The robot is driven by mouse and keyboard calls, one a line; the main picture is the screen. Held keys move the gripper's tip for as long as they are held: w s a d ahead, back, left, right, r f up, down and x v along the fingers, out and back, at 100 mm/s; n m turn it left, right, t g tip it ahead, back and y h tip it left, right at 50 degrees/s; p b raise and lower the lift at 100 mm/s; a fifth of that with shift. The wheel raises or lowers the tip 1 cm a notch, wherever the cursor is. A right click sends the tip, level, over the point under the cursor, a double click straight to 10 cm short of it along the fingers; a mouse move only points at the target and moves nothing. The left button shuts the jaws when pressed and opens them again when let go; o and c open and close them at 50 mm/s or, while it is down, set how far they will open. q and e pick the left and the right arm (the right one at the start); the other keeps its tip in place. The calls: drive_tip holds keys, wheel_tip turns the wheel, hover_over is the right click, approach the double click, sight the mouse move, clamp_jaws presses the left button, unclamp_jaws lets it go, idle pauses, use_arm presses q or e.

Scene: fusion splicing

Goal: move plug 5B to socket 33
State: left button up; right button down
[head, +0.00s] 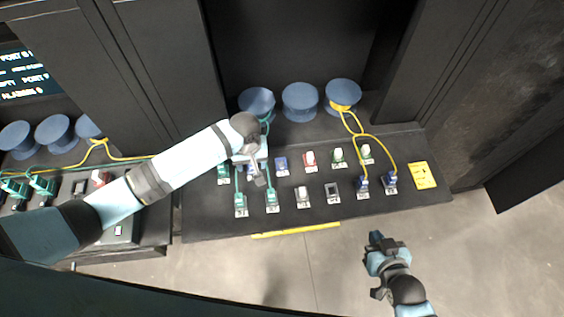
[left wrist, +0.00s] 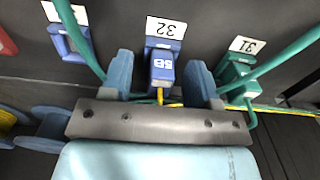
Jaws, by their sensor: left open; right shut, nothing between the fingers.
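In the left wrist view the blue plug marked 5B (left wrist: 161,66) sits in the socket labelled 32 (left wrist: 165,28). My left gripper (head: 257,175) is open, with one finger on each side of the plug; I cannot tell whether they touch it. In the head view my gripper mostly hides this plug. Beside it, an empty blue socket frame (left wrist: 75,40) shows at the left of the wrist view, its label cut off; it also shows in the head view (head: 282,163). By its place it is socket 33. My right gripper (head: 376,240) is shut and empty, off the panel's front.
A green plug (left wrist: 238,72) is in socket 31 beside 5B. Green cables (left wrist: 82,45) run close to both fingers. The panel (head: 300,225) holds several other plugs with yellow and green cables. Blue spools (head: 300,101) stand behind. Floor is clear in front.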

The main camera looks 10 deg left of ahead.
use_arm(q)
clamp_jaws()
drive_tip(key=shift+r, duration=3)
